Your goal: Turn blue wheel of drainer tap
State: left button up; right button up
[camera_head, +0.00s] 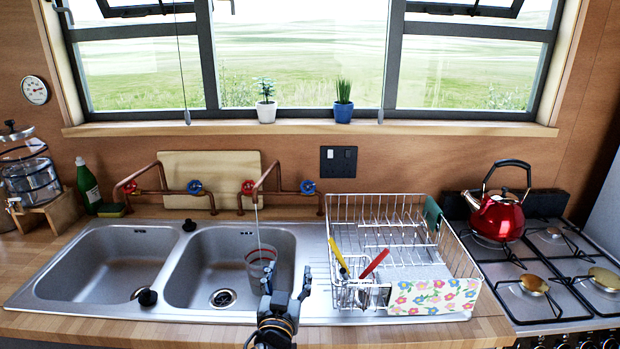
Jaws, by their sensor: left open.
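The copper tap nearer the dish drainer (258,191) stands behind the right basin, with a red wheel (248,187) on its left and a blue wheel (308,187) on its right. A thin pale stream, seemingly water, drops from its spout into the right basin. The other copper tap (152,178) has its own red wheel (131,187) and blue wheel (194,187). My left gripper (287,274) is open, with nothing seen between its fingers. It is at the right basin's front right edge, well in front of and below the drainer tap's blue wheel. My right gripper is out of view.
A clear glass (260,262) is in the right basin, close to my left gripper's left finger. The wire drainer (460,262) with utensils stands right of the basin. A chopping board (210,165) leans behind the taps. A red kettle (496,215) is on the stove.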

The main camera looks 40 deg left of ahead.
aim_at(307, 187)
jog(key=i+j, duration=0.75)
